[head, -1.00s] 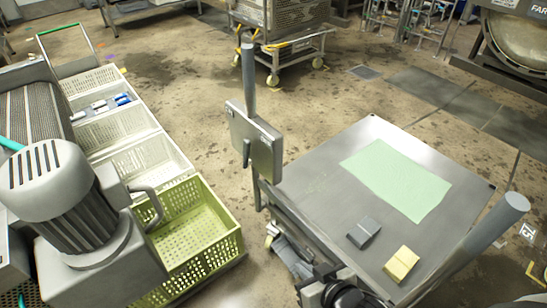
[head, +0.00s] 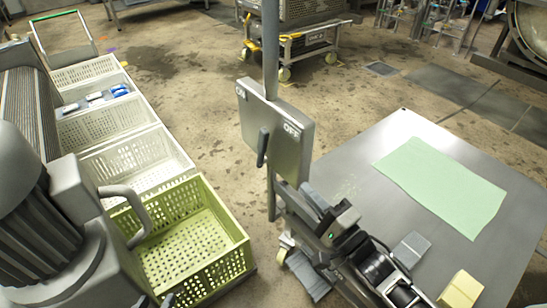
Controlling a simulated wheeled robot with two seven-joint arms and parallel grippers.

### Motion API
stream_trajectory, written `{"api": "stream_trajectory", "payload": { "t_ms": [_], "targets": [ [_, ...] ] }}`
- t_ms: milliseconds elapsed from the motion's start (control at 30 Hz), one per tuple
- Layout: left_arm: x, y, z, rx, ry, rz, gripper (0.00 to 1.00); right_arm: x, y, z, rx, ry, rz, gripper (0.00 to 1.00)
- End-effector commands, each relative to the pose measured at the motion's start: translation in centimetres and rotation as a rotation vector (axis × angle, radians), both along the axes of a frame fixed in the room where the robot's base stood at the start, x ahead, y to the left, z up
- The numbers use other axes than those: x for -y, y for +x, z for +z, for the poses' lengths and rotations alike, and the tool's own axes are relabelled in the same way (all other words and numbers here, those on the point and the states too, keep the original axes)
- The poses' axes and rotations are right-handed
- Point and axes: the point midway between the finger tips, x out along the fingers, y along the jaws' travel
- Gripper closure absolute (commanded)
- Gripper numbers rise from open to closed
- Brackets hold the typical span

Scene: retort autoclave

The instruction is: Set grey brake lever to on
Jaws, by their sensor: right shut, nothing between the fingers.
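The grey brake lever (head: 262,148) stands out from the front of a grey box (head: 280,115) on a post. The box is marked ON at its left and OFF at its right. The lever shows near the middle of the box face, close to upright; I cannot tell which mark it is set to. My right gripper (head: 322,202) is shut and empty, just below and right of the box, apart from the lever. Its arm comes in from the bottom right. My left gripper is not in view.
A metal table (head: 350,165) with a green sheet (head: 440,185), a grey block (head: 411,248) and a yellow block (head: 460,291) stands at right. A green crate (head: 243,257) and white crates (head: 165,180) line the left, beside a grey motor (head: 75,225).

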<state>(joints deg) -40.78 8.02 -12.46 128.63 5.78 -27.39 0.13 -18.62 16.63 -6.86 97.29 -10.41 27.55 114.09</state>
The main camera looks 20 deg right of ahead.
Motion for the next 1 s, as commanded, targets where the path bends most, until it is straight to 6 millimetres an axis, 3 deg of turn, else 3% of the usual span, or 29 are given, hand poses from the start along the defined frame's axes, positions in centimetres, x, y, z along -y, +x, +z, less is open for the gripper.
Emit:
{"api": "stream_trajectory", "payload": {
  "t_ms": [500, 700, 1000],
  "targets": [
    [0.0, 0.1, -0.3, 0.002, 0.002, 0.0, 0.64, -3.5, 9.5, 2.2, 0.002, -0.001, -0.001, 1.0],
    [0.0, 0.1, -0.1, 0.01, 0.001, 0.001, 0.64, -4.1, 11.2, 2.6, 0.0, -0.002, 0.0, 1.0],
    [0.0, 0.2, 0.0, 0.013, 0.0, 0.0, 0.64, -4.2, 11.5, 2.6, -0.002, -0.002, 0.0, 1.0]
  ]
}}
